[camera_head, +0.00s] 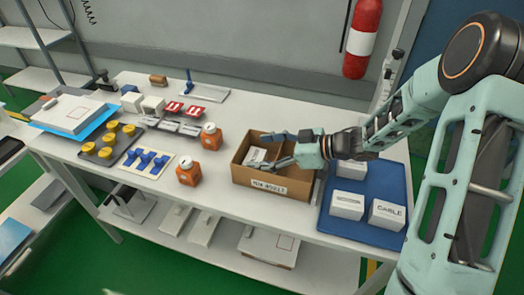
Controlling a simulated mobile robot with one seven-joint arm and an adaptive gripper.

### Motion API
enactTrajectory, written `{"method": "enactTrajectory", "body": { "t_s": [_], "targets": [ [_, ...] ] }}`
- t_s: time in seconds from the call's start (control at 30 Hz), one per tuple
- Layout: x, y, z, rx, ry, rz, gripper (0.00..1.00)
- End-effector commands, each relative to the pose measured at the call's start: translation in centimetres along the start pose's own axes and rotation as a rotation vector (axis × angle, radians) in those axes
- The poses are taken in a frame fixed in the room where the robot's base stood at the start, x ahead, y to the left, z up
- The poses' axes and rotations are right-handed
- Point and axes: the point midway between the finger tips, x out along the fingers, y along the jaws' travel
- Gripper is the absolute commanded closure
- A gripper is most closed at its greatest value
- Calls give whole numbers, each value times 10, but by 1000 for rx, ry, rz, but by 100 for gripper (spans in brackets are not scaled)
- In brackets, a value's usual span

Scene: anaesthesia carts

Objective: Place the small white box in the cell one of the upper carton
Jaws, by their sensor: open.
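One open brown carton (272,186) with printed lettering on its front stands on the white table. Inside its left part lies a small white box (256,155), partly hidden by the carton wall. My gripper (272,149) reaches in from the right over the carton, with its two fingers apart. The fingertips are close to the small white box; I cannot tell whether they touch it. The arm and gripper hide much of the carton's inside, and I cannot make out its cells.
A blue tray (327,224) right of the carton holds white boxes, one marked CABLE (387,214). Orange jars (211,137) stand to the left, then yellow-topped parts (107,140) and blue parts (147,160). A red extinguisher (363,35) hangs behind.

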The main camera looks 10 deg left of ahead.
Motion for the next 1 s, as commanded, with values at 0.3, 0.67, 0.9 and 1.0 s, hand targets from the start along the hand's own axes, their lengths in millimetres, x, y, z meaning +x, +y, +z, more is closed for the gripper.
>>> {"method": "enactTrajectory", "body": {
  "t_s": [0.3,0.67,0.9,1.0],
  "targets": [
    [-16,1,-12,-1,-2,3,25],
    [-94,1,-12,-1,-1,3,25],
    [-121,0,-12,0,1,0,25],
    [-125,0,-11,0,1,0,25]
  ]
}}
